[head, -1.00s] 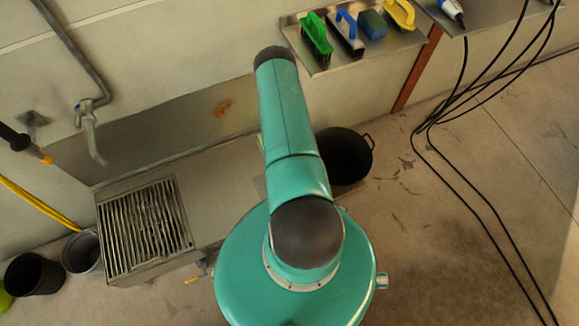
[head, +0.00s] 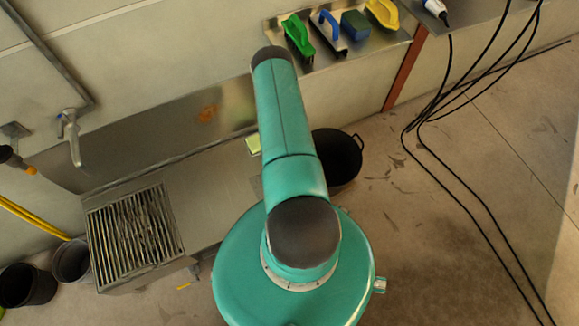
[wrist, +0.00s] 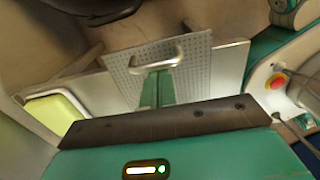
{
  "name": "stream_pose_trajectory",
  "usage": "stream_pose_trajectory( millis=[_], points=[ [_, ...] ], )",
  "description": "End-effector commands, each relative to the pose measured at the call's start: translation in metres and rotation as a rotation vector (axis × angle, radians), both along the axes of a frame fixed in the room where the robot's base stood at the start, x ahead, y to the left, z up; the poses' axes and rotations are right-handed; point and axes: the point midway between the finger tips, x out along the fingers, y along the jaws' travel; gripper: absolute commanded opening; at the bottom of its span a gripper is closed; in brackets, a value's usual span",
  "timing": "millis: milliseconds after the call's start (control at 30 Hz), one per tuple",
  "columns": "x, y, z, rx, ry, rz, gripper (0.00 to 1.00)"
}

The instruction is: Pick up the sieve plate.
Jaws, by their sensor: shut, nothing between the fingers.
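The sieve plate (wrist: 195,72) is a grey perforated square plate with a raised metal bar handle (wrist: 160,50) in the wrist view. It lies on a smooth metal surface. My gripper (wrist: 158,77) shows as two green fingers close together, shut and empty. The fingertips overlap the near side of the handle in the picture; I cannot tell whether they touch it or how high above the plate they are. In the head view my arm hides the plate and the gripper.
A yellow-green item (wrist: 55,112) lies left of the plate; it also shows in the head view (head: 253,144). A slatted drain grate (head: 135,235) is at the left, a black tub (head: 338,158) right of my arm. Brushes lie on a wall shelf (head: 325,55). Cables (head: 450,100) hang to the floor.

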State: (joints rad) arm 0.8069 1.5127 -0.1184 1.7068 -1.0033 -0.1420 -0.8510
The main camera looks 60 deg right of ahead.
Motion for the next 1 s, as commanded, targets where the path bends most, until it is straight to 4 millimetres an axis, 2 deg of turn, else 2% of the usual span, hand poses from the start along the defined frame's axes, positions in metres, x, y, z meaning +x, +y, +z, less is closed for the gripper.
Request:
stream_pose_trajectory(
  millis=[100,300,767,1000],
  points=[
    [-0.008,-0.014,0.000,-0.001,0.000,-0.006,0.00],
    [-0.013,-0.022,0.000,-0.002,0.000,-0.002,0.00],
    [-0.011,-0.021,0.000,-0.002,0.000,0.000,0.00],
    [0.004,-0.010,0.000,-0.002,0.000,0.000,0.00]
  ],
)
